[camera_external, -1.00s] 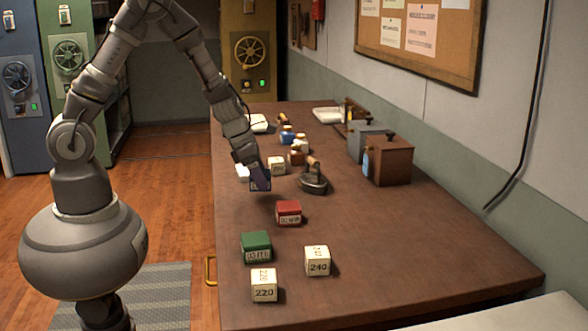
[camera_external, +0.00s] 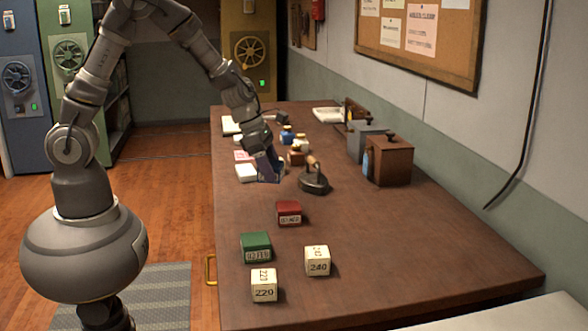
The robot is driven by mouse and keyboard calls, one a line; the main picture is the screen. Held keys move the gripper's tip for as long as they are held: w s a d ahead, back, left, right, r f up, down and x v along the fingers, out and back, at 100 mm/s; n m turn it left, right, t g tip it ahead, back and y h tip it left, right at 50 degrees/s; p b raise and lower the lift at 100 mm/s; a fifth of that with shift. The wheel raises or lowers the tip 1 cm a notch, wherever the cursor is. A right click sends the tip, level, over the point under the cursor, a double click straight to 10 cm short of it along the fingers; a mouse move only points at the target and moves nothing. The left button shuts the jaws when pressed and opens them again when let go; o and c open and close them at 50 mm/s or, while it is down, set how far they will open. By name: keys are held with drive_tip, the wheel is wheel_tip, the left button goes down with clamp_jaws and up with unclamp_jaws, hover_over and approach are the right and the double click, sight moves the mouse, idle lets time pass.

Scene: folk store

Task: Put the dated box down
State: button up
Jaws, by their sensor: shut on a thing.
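My gripper (camera_external: 265,160) is shut on a dark blue box (camera_external: 268,174), low over the far half of the brown table (camera_external: 400,230). No date can be read on this box from here, and the gripper covers much of it. The dark blue box is just right of a small white box (camera_external: 246,173). I cannot tell whether its underside touches the table. The flat iron (camera_external: 313,183) stands to its right, apart from it.
A red box (camera_external: 289,213), a green box (camera_external: 256,247) and white boxes marked 240 (camera_external: 317,262) and 220 (camera_external: 264,287) stand nearer. Small bottles (camera_external: 297,152) are behind the gripper. A brown wooden box (camera_external: 388,161) is at right. The right front of the table is clear.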

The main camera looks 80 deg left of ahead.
drive_tip(key=w+d+r+m+g+h+p, duration=0.15)
drive_tip(key=w+d, duration=0.25)
drive_tip(key=w, duration=0.5)
drive_tip(key=w+d+m+t+p, duration=0.1)
drive_tip(key=w+d+m+p, duration=0.2)
drive_tip(key=w, duration=0.5)
drive_tip(key=shift+g, duration=0.25)
drive_tip(key=f+b, duration=0.1)
drive_tip(key=f, duration=0.2)
drive_tip(key=f+b, duration=0.2)
drive_tip(key=f, duration=0.1)
drive_tip(key=d+f+b, duration=0.1)
drive_tip(key=f+b, duration=0.1)
drive_tip(key=f, duration=0.2)
drive_tip(key=shift+w, duration=0.15)
drive_tip(key=shift+r, duration=0.15)
drive_tip(key=o, duration=1.1)
drive_tip(key=p+v, duration=0.3)
drive_tip(key=v, duration=0.9)
drive_tip(key=shift+p, duration=0.35)
